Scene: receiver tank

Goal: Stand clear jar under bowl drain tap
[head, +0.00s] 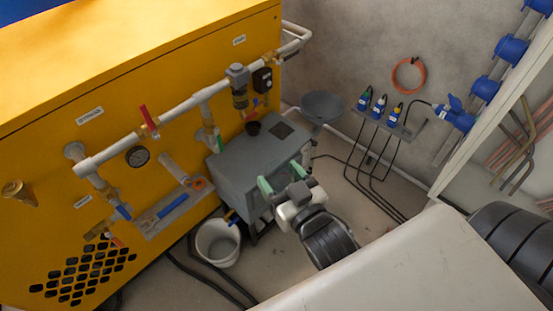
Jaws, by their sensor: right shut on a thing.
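My right gripper (281,178) is over the front right part of the grey box. Its two green-tipped fingers are apart, shut on a see-through thing that is hard to make out and fits the clear jar. The filter with its bowl (240,97) hangs from the white pipe on the yellow cabinet, up and to the left of the gripper. The drain tap under the bowl is too small to make out clearly. My left gripper is not in view.
The grey box (236,172) stands against the yellow cabinet (190,38). A white bucket (218,243) stands on the floor below it. A grey basin (322,106) is behind, near the wall. Pipes and coloured valve handles stick out from the cabinet. Black hoses cross the floor.

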